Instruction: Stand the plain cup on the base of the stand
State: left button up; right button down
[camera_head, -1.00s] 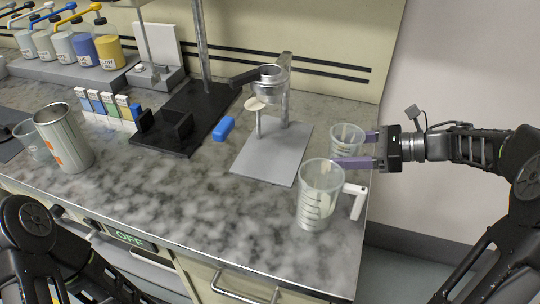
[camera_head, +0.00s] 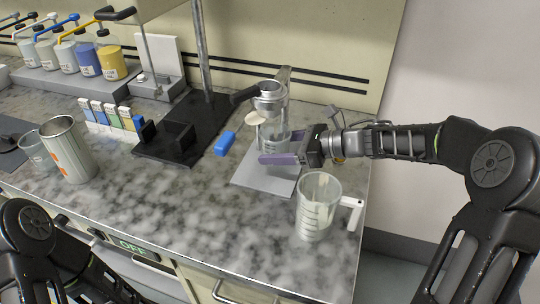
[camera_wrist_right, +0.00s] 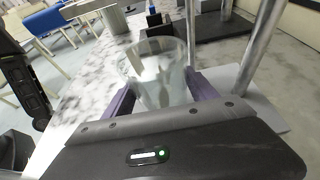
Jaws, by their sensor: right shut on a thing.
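The plain clear cup (camera_head: 273,142) is upright between the purple fingers of my right gripper (camera_head: 284,150), which is shut on it. It is over the grey base (camera_head: 262,181) of the stand, below the metal ring holder (camera_head: 269,96). Whether its bottom touches the base cannot be told; a finger hides its lower part. In the right wrist view, the cup (camera_wrist_right: 158,72) is between both fingers, beside the stand's metal post (camera_wrist_right: 262,42). The stand's base (camera_wrist_right: 262,110) shows at the right there. My left gripper is not in view.
A clear measuring jug (camera_head: 317,208) with a white handle stands right of the base, near the counter's edge. A blue block (camera_head: 225,143) lies left of the stand, beside a black fixture (camera_head: 168,143). A metal cup (camera_head: 66,150) is far left. The front middle counter is clear.

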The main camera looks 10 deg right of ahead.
jog(key=shift+a, duration=0.1)
jog(key=shift+x, duration=0.8)
notch_tip(320, 180, down, 3)
jog(key=shift+r+p, duration=0.25)
jog(key=shift+p, duration=0.2)
jog(key=shift+f, duration=0.2)
jog(key=shift+f, duration=0.15)
jog(key=shift+c, duration=1.3)
grip_release()
